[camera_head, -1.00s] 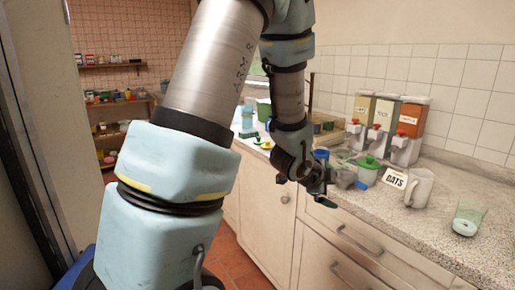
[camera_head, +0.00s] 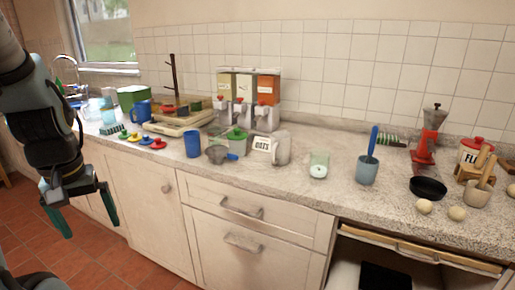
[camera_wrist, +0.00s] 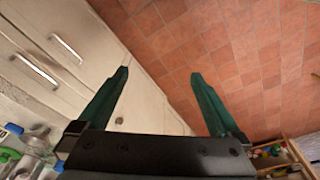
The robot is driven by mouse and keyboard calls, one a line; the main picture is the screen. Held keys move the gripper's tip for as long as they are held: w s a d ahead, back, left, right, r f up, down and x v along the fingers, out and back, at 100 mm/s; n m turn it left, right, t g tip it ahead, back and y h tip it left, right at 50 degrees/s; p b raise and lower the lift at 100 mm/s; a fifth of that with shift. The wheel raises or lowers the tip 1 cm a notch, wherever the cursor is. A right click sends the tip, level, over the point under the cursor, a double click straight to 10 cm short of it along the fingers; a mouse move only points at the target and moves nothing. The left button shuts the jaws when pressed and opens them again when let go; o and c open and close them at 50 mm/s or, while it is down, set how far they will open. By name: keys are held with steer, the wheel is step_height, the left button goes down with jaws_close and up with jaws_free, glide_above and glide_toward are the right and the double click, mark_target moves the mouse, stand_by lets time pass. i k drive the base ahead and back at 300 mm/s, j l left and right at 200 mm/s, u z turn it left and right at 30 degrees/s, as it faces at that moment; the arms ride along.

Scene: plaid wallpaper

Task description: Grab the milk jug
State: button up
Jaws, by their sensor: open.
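A pale grey-white jug (camera_head: 282,148) with a handle stands upright on the counter, right of the OATS sign. It is the likeliest milk jug; no label shows on it. My gripper (camera_head: 90,228) hangs low at the left in the head view, in front of the cabinet doors and below the counter top. It is well left of the jug and apart from it. In the wrist view my gripper (camera_wrist: 160,73) is open with nothing between its green fingers, above the floor and a cabinet front. I cannot make out the jug there.
The OATS sign (camera_head: 262,144) stands close left of the jug, and a green-lidded container (camera_head: 237,141) is beyond it. Dispensers (camera_head: 248,98) stand behind. The counter front edge (camera_head: 255,188) is clear before the jug.

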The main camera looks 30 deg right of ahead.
mark_target(281, 141)
steer(key=i+l+z, duration=0.45)
steer(key=i+l, duration=0.15)
steer(key=i, duration=0.25)
